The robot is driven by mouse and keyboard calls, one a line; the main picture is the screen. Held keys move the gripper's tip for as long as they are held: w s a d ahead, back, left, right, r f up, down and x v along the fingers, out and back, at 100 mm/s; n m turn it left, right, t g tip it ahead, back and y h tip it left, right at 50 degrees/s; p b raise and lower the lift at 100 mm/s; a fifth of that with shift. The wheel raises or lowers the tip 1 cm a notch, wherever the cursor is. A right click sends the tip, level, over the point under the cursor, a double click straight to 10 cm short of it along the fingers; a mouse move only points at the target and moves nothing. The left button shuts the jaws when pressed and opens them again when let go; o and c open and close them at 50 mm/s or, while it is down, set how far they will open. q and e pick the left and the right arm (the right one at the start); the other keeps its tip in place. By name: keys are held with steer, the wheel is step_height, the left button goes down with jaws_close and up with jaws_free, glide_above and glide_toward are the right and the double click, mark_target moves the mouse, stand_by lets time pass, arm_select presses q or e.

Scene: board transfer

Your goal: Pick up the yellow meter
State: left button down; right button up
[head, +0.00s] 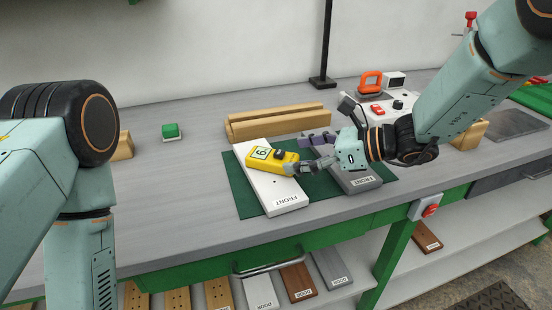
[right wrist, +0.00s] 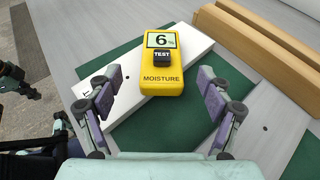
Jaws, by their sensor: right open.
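The yellow meter (head: 272,160) lies on the white board (head: 275,203), which is marked FRONT, on the green mat. In the right wrist view the meter (right wrist: 161,75) shows a display reading 6, a dark TEST button and the word MOISTURE. My right gripper (head: 308,153) is open, its fingers at the meter's right end in the head view. In the right wrist view the fingers (right wrist: 162,105) stand to either side of the meter's near end, with gaps on both sides.
A grey board (head: 362,184) marked FRONT lies on the green mat (head: 240,191), under my right gripper. Wooden beams (head: 280,122) lie behind the mat. A red switch (head: 430,210) is on the bench's front edge. The bench is clear at front left.

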mark_target(272, 155)
steer(key=x, duration=0.6)
steer(key=shift+w+a+f+b, duration=0.1)
steer(key=shift+w+b, duration=0.1)
steer(key=shift+b, duration=0.15)
steer(key=shift+s+a, duration=0.15)
steer(key=shift+a, duration=0.2)
steer(key=shift+w, duration=0.25)
steer(key=c, duration=0.3)
steer(key=shift+s, duration=0.2)
steer(key=c, duration=0.4)
steer(key=shift+w, duration=0.15)
steer(key=c, duration=0.5)
steer(key=shift+c, duration=0.8)
